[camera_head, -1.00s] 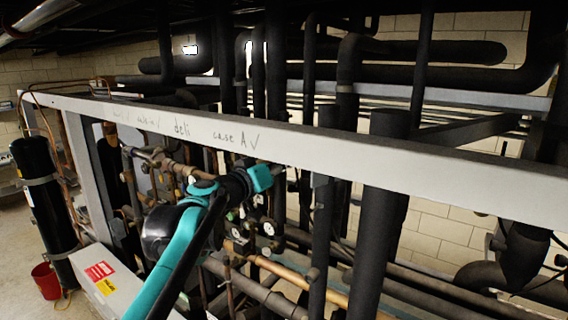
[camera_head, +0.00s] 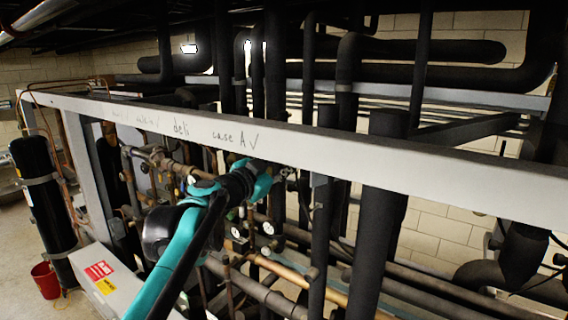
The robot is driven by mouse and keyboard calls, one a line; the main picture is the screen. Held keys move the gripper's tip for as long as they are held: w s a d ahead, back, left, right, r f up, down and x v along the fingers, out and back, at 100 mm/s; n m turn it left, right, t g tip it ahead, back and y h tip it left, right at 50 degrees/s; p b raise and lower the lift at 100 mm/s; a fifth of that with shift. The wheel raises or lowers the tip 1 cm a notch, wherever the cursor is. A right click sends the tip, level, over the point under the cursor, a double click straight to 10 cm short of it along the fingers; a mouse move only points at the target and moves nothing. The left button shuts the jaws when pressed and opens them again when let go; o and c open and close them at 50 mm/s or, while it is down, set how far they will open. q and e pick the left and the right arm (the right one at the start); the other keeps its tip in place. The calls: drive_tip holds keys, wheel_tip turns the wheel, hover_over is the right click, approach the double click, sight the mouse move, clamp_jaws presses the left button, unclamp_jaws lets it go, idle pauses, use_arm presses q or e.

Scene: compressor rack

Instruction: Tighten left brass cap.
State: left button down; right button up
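One teal and black arm of mine rises from the lower left. Its gripper, my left gripper (camera_head: 271,181), is among the pipes just below the grey beam. Its fingers are small and seen mostly from behind, so I cannot tell whether they are open or shut. Brass and copper fittings (camera_head: 188,179) show left of the gripper. A small, dark fitting (camera_head: 289,173) is just beyond the fingertips; I cannot tell whether they touch it. The left brass cap cannot be picked out and may be hidden behind the gripper or arm. My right gripper is not in view.
A long grey beam (camera_head: 330,151) with handwriting crosses above the gripper. Thick black vertical pipes (camera_head: 381,220) stand right of it. Round gauges (camera_head: 268,228) and a copper pipe (camera_head: 300,279) lie below. A red bucket (camera_head: 46,280) stands on the floor at left.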

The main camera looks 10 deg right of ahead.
use_arm(q)
drive_tip(key=shift+f+m, duration=0.1)
drive_tip(key=shift+m, duration=0.9)
drive_tip(key=c, duration=1.3)
unclamp_jaws()
drive_tip(key=v, duration=1.2)
